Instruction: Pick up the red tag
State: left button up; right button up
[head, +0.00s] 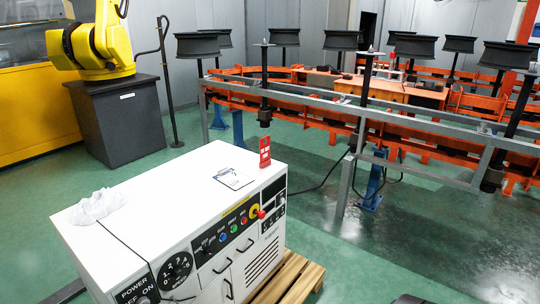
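The red tag (265,152) stands upright at the far right edge of the top of a white control cabinet (165,205). It has small pale markings on its face. Nothing touches it from above, and no gripper is near it. I cannot make out either of my grippers in the head view. Small dark shapes are cut off at the bottom edge, and I cannot tell what they are.
A clipboard with paper (233,179) lies left of the tag, and a crumpled white cloth (97,206) at the cabinet's left. Knobs and buttons cover the front. The cabinet rests on a wooden pallet (292,280).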

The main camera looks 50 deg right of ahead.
aim_at(264, 150)
jog(key=z, duration=1.5)
jog(key=i+l, duration=0.35)
jog(key=l, duration=0.15)
jog(key=i+l, duration=0.35)
jog(key=l, duration=0.15)
jog(key=i+l, duration=0.75)
jog(key=l, duration=0.25)
jog(key=i+l, duration=0.35)
jog(key=l+u, duration=0.05)
jog(key=l, duration=0.05)
